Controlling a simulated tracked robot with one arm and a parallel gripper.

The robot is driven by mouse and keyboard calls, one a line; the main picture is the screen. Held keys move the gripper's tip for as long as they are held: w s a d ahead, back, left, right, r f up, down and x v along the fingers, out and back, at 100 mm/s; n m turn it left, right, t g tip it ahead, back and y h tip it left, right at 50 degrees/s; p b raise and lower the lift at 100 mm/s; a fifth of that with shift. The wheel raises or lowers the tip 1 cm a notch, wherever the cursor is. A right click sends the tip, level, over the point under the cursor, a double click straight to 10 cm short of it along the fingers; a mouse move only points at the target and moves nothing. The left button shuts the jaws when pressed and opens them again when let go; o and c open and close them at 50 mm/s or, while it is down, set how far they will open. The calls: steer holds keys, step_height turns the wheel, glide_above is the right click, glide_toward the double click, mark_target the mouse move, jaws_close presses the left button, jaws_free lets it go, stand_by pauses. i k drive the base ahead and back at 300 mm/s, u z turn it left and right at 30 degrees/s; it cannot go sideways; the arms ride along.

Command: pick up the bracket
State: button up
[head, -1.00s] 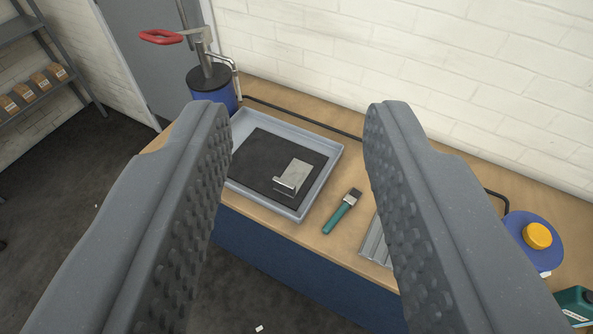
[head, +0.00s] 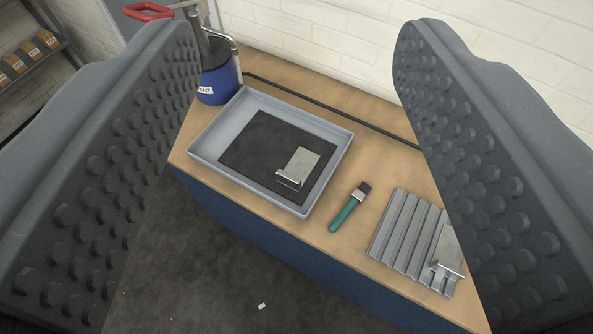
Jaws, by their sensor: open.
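A silvery metal bracket (head: 307,165) with an upturned lip lies on a black mat (head: 250,143) inside a grey-blue tray (head: 205,148). A second, similar metal bracket (head: 449,252) sits on a grey ribbed rack (head: 398,232) at the right, partly hidden by my right finger. My gripper (head: 298,58) is open and empty. Its two studded grey fingers frame the picture left and right. The bracket in the tray shows between them, lower and farther off, with nothing touching it.
A green-handled brush (head: 349,207) lies on the wooden bench (head: 300,235) between tray and rack. A blue container with a red-handled pump (head: 220,80) stands behind the tray's left end. A black cable (head: 330,112) runs along the back by the white brick wall.

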mark_target(299, 164)
steer(key=z, duration=2)
steer(key=k, duration=0.8)
steer(key=u, duration=1.6)
steer(key=i, duration=0.95)
